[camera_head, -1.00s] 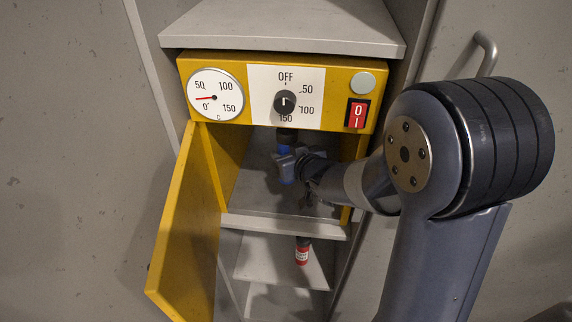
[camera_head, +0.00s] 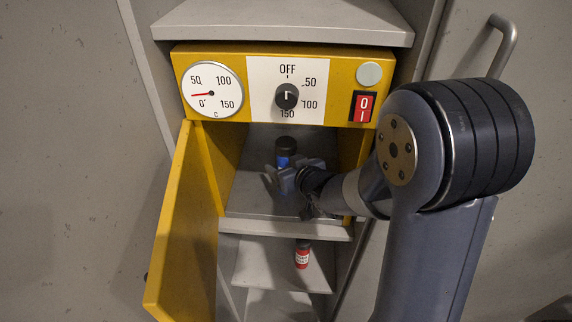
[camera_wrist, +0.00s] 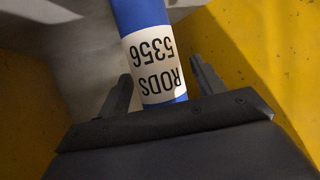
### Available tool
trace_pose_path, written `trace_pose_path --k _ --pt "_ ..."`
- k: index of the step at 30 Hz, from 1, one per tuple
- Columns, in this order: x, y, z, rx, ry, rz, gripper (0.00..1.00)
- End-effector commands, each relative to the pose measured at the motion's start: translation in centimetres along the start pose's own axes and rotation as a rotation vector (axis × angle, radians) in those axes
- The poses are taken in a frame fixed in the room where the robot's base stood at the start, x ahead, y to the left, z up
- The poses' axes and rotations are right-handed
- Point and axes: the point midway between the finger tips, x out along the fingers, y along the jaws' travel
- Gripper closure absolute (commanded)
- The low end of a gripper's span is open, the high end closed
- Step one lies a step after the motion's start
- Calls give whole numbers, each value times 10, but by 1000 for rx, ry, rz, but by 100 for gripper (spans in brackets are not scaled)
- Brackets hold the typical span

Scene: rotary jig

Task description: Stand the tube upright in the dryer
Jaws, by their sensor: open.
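The tube is blue with a black cap (camera_head: 285,145) and stands upright inside the open yellow dryer (camera_head: 186,62). In the wrist view the blue tube (camera_wrist: 141,14) shows its white label reading "RODS 5356". My gripper (camera_head: 284,180) is inside the dryer at the tube's lower part. In the wrist view my gripper's two fingers (camera_wrist: 160,84) are open, one on each side of the tube's near end, with gaps visible. The tube's base is hidden by my gripper in the head view.
The dryer's yellow door (camera_head: 183,230) is swung open to the left. The control panel with dial knob (camera_head: 287,96), gauge (camera_head: 212,90) and red switch (camera_head: 363,107) is above the opening. A small red bottle (camera_head: 302,255) stands on the shelf below.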

Motion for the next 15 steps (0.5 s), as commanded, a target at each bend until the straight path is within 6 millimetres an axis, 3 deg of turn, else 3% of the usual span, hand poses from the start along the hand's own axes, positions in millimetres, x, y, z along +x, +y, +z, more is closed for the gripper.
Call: trace_pose_path --k 9,15 --pt "-3 0 -4 0 1 0 36" --pt "-31 0 -3 -1 2 2 36"
